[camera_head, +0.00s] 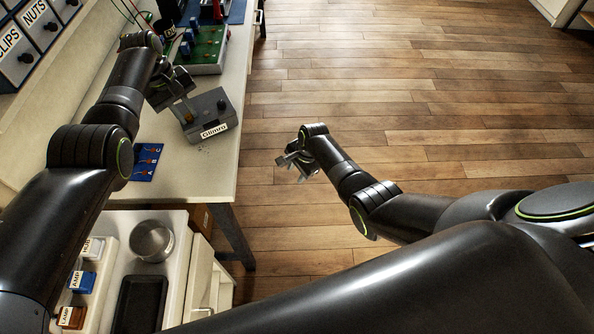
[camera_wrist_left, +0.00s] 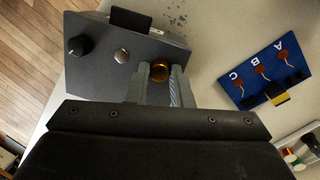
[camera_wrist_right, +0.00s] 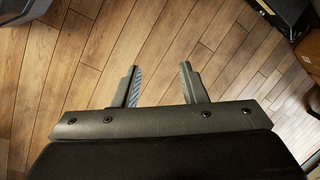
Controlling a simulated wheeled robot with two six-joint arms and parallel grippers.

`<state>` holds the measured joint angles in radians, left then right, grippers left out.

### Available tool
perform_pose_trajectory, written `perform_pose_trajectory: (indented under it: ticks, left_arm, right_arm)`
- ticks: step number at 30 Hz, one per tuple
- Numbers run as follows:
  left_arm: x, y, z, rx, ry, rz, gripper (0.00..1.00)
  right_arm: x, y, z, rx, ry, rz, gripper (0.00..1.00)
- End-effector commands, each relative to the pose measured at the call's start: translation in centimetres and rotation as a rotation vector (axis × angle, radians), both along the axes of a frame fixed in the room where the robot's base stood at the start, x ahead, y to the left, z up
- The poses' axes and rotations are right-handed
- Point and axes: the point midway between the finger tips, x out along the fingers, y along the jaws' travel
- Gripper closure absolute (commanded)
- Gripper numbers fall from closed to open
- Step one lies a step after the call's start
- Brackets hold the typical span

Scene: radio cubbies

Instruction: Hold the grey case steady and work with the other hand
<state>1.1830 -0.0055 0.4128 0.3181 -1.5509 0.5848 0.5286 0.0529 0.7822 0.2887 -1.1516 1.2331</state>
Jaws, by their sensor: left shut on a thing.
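The grey case (camera_head: 207,108) stands near the table's right edge, with a white name label on its front and a black knob on top. My left gripper (camera_head: 181,104) reaches the case from above. Its fingers (camera_wrist_left: 160,84) are shut on the brass knob. My right gripper (camera_head: 291,161) hangs over the floor, right of the table. Its fingers (camera_wrist_right: 160,84) are apart and empty.
A blue board (camera_head: 148,161) marked A, B, C lies left of the case. A green board (camera_head: 207,48) with blue parts lies behind. Labelled drawers (camera_head: 25,42) stand at the back left. A metal bowl (camera_head: 152,240) and black tray (camera_head: 140,303) are nearer. The right side is open floor.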

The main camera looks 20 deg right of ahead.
Motion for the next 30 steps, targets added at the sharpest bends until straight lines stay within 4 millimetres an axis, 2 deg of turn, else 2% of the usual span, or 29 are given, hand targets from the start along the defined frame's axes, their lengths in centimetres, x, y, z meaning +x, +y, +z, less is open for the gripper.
perform_pose_trajectory:
  ticks: [1,11,17,23,30]
  left_arm:
    - [-0.3,0.0,-0.6,-0.001,0.012,0.000,1.00]
    - [-0.3,0.0,-0.6,-0.001,0.012,0.000,1.00]
    - [-0.3,0.0,-0.6,-0.001,0.012,0.000,1.00]
    - [-0.3,0.0,-0.6,-0.001,0.012,0.000,1.00]
    - [-0.3,0.0,-0.6,-0.001,0.011,0.000,1.00]
  right_arm:
    - [-0.1,-0.1,-0.2,-0.002,0.000,0.002,0.61]
    - [-0.1,-0.1,-0.2,0.002,0.000,0.001,0.59]
    - [0.2,0.7,0.5,0.087,0.015,-0.037,0.59]
    - [0.9,2.4,2.6,0.308,0.050,-0.130,0.59]
    - [2.3,4.3,6.8,0.604,0.092,-0.236,0.59]
